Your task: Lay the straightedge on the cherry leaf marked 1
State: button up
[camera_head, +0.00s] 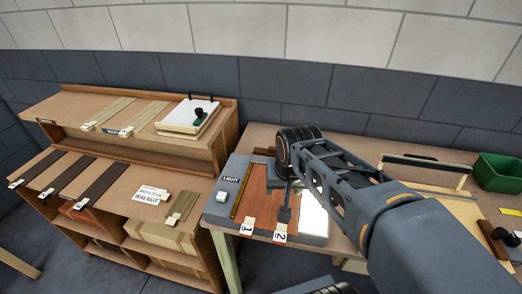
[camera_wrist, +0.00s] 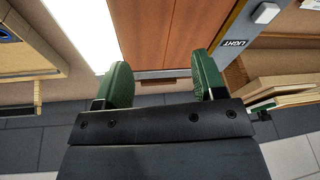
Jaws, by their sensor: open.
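A thin brass-coloured strip, which looks like the straightedge (camera_head: 242,191), lies along the left side of the cherry leaf marked 1 (camera_head: 257,195). I cannot tell whether it rests on the leaf or just beside it. The reddish cherry leaf marked 2 lies to its right, partly hidden by my arm; its tag (camera_head: 281,232) shows at the front.
The bright light panel (camera_head: 314,214) is bare right of the leaves. A switch box marked LIGHT (camera_head: 225,193) stands at left. A shelf (camera_head: 150,208) with dark veneer strips is further left. A green bin (camera_head: 498,172) and a handled frame (camera_head: 430,163) are at right.

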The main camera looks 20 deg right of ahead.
jog(key=w+d+r+m, duration=0.2)
jog(key=w+r+m, duration=0.25)
jog(key=w, duration=0.45)
jog(key=m+g+p, duration=0.3)
jog(key=m, duration=1.3)
send_over(271, 151)
jog(key=s+d, duration=0.2)
jog(key=d, duration=0.2)
notch_tip(271, 151, down, 4)
jog(key=r, duration=0.1)
jog(key=f, duration=0.8)
jog(key=shift+w+d, duration=0.25)
jog(key=shift+w, duration=0.1)
jog(key=shift+s+f+p, duration=0.15)
jog(key=shift+f+p, duration=0.45)
jog(key=shift+f, duration=2.55)
jog(key=shift+c, duration=0.5)
grip_shut()
jog(key=shift+r, duration=0.15)
